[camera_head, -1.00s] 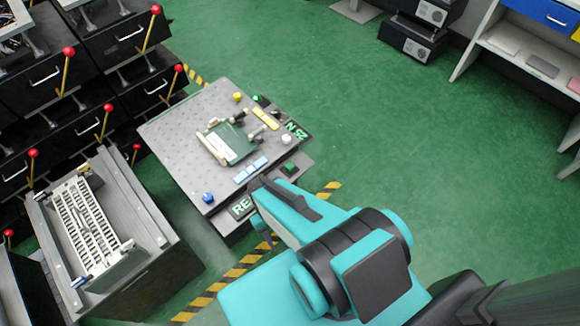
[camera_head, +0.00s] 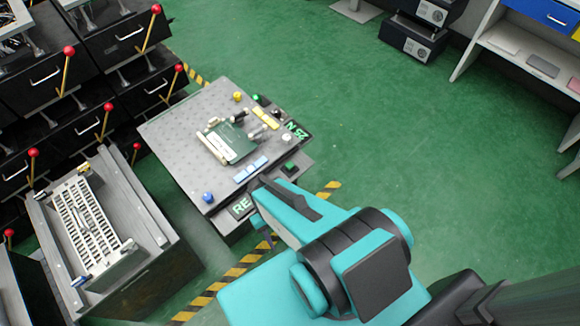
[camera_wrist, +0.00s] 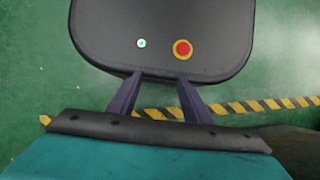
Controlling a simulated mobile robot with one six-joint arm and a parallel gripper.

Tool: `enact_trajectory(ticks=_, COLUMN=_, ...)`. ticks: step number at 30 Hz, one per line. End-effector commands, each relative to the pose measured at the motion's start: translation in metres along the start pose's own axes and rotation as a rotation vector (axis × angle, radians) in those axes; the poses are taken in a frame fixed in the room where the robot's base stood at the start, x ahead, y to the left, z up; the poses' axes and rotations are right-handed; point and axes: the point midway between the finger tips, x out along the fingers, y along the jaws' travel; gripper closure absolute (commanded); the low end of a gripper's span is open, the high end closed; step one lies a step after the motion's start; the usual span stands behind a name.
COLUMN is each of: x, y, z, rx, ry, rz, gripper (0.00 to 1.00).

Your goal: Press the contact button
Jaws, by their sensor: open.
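A grey workbench (camera_head: 165,140) with a dotted top stands left of centre in the head view. A green square button (camera_head: 289,167) on a dark base sits on a ledge at its right edge. It looks like the contact button, though no label on it is readable. My gripper (camera_head: 262,228) is in front of the bench's near corner, below and left of the button in the picture, and not touching it. Its dark fingers point downward, partly hidden by the teal body. In the wrist view my gripper (camera_wrist: 158,76) is open and empty; the button does not show there.
The bench top bears a green board (camera_head: 232,143), light blue blocks (camera_head: 251,170), a blue knob (camera_head: 208,197) and a white knob (camera_head: 286,138). Black drawers with red-knobbed levers (camera_head: 67,70) stand left. Green floor lies open to the right.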

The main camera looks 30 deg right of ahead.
Motion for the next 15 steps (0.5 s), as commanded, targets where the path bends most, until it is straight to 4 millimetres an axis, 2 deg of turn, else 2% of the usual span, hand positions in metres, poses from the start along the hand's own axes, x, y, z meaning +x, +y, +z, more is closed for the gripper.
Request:
enact_trajectory(ticks=7, x=0.0, y=0.0, z=0.0, rx=0.0, ry=0.0, rz=0.0, gripper=0.55)
enact_trajectory(ticks=8, x=0.0, y=0.0, z=0.0, rx=0.0, ry=0.0, rz=0.0, gripper=0.59)
enact_trajectory(ticks=15, x=0.0, y=0.0, z=0.0, rx=0.0, ry=0.0, rz=0.0, gripper=0.99)
